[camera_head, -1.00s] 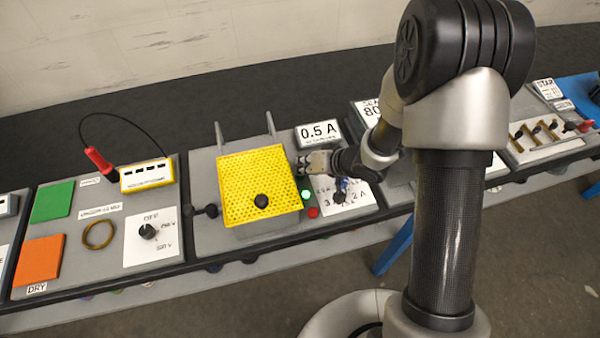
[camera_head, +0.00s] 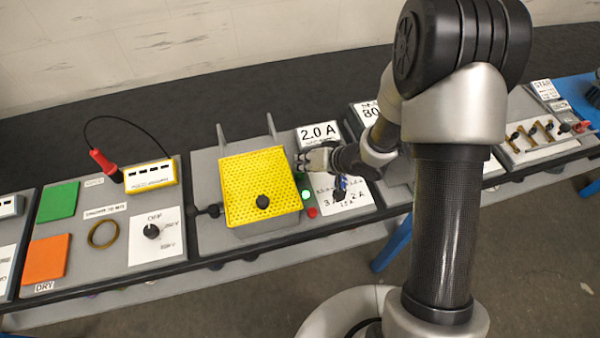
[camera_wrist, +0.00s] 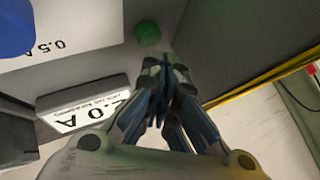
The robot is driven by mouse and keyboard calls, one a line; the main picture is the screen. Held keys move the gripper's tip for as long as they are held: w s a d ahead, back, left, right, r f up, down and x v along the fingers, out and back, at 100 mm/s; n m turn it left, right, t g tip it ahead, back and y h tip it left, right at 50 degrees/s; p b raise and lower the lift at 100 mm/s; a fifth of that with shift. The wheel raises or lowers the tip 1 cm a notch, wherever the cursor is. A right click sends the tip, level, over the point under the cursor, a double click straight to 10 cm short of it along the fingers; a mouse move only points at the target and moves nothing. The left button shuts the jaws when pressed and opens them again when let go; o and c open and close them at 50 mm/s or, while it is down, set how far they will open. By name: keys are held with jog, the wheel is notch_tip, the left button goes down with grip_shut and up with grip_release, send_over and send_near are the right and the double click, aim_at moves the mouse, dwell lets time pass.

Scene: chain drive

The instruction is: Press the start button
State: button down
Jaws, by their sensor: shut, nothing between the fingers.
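The green button (camera_head: 305,195) sits on the grey panel beside the right edge of the yellow mesh cover (camera_head: 240,180). It also shows in the wrist view (camera_wrist: 147,33), just beyond my fingertips. My gripper (camera_head: 304,163) is shut and empty, a little behind the green button in the head view. In the wrist view its fingertips (camera_wrist: 165,72) point towards the button, with a small gap in the picture; contact is not seen. A red button (camera_head: 312,212) sits just in front of the green one. The display (camera_head: 318,133) reads 2.0 A.
A knob with a blue part (camera_head: 340,189) stands on a white scale right of the buttons; the blue part also shows in the wrist view (camera_wrist: 15,28). The yellow cover with its black knob (camera_head: 263,202) is close left of my gripper.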

jog(key=shift+r+p, duration=2.6)
jog(key=shift+p, duration=0.25)
jog(key=shift+f, duration=0.1)
